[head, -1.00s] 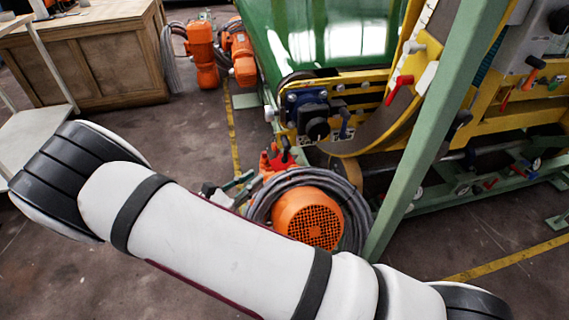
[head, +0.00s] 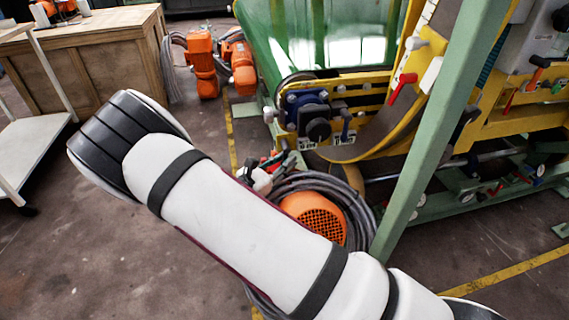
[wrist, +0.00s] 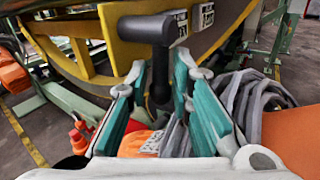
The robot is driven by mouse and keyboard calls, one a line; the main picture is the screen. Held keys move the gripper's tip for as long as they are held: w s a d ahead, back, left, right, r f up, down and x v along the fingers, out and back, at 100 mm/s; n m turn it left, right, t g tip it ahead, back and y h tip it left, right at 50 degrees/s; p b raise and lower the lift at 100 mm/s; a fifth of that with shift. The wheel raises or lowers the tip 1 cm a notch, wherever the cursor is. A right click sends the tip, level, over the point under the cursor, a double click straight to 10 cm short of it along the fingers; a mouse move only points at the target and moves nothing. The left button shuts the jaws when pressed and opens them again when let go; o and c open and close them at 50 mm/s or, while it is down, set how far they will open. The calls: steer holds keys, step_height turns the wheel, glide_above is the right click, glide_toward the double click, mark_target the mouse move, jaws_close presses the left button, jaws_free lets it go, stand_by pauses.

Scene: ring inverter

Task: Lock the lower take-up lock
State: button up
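The head view shows a blue block (head: 308,112) with a black knob (head: 318,129) and a dark lever (head: 346,120) at the machine's lower corner. I cannot tell for certain which part is the lower take-up lock. My gripper (wrist: 160,72) is open, its teal fingers on either side of the hanging stem, with gaps visible. In the head view my gripper (head: 272,170) is small, below the blue block, partly hidden by my arm.
An orange motor (head: 314,217) with coiled grey cable lies below the handle. A green post (head: 430,130) slants up at the right. A red handle (head: 403,87) is higher on the yellow frame. A wooden crate (head: 95,60) and a trolley (head: 35,145) stand left.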

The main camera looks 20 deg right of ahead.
steer(key=shift+w+d, duration=0.1)
steer(key=shift+d, duration=0.1)
jaws_close()
steer(key=shift+d+n+t+h+p, duration=0.3)
steer(key=shift+n+t+h+p, duration=0.15)
steer(key=shift+h+p, duration=0.2)
jaws_free()
steer(key=v, duration=1.2)
